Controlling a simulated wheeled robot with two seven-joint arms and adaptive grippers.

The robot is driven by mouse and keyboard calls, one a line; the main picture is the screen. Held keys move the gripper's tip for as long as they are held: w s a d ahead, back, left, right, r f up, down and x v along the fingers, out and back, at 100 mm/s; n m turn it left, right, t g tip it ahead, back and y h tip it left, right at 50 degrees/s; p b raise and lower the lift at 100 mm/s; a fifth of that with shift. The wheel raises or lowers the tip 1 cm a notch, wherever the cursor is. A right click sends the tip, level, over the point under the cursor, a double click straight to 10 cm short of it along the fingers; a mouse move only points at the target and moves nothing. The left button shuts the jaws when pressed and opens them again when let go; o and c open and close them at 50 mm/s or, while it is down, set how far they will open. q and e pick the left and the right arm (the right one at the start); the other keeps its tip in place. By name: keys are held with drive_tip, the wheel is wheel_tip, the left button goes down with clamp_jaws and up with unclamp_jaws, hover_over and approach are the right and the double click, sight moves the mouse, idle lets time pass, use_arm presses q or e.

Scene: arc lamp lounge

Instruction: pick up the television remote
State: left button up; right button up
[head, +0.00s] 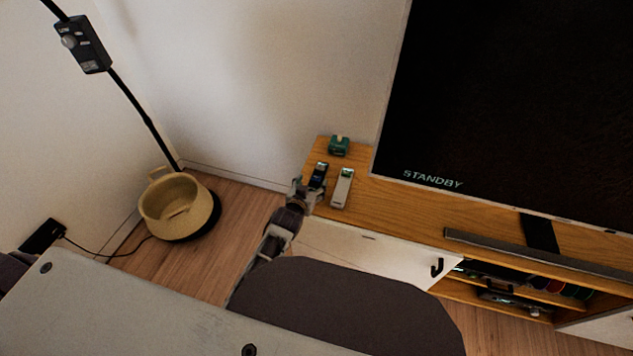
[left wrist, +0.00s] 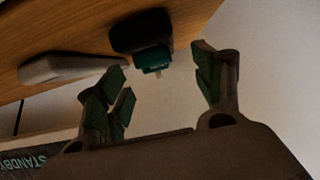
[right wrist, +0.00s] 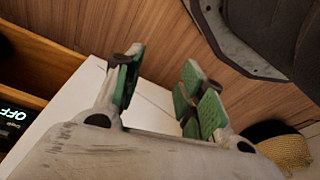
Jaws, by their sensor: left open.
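Two slim handsets lie side by side on the wooden top of the TV cabinet (head: 400,200): a black one (head: 318,175) and a pale grey one (head: 342,188). I cannot tell for certain which is the television remote. My left gripper (head: 303,190) is at the cabinet's left end, close to the black handset and partly overlapping it in view. In the left wrist view its fingers (left wrist: 163,72) are open and empty, with the black handset (left wrist: 142,32) and pale handset (left wrist: 70,68) beyond them. My right gripper (right wrist: 165,68) is open and empty over the floor and a white surface.
A small green object (head: 339,146) sits behind the handsets. A large television (head: 510,90) reading STANDBY stands on the right, with a dark bar (head: 540,255) before it. A tan basket (head: 180,205) and lamp pole (head: 145,118) stand at the left.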

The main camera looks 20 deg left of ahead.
sight(316, 178)
drive_tip(key=shift+r, duration=0.25)
use_arm(q)
drive_tip(key=shift+w, duration=0.2)
use_arm(e)
drive_tip(key=shift+s+f, duration=0.1)
drive_tip(key=shift+f, duration=0.15)
use_arm(q)
drive_tip(key=shift+w+f, duration=0.2)
drive_tip(key=shift+w, duration=0.15)
drive_tip(key=shift+w+f+b, duration=0.2)
drive_tip(key=shift+w+b, duration=0.25)
drive_tip(key=shift+w, duration=0.1)
drive_tip(key=shift+b+x, duration=0.45)
drive_tip(key=shift+x, duration=1.05)
use_arm(e)
drive_tip(key=shift+a+r, duration=0.2)
drive_tip(key=shift+r, duration=0.65)
drive_tip(key=shift+a+r, duration=0.15)
drive_tip(key=shift+r, duration=0.7)
drive_tip(key=shift+a+r, duration=0.2)
drive_tip(key=shift+r, duration=0.65)
use_arm(q)
drive_tip(key=c, duration=1.2)
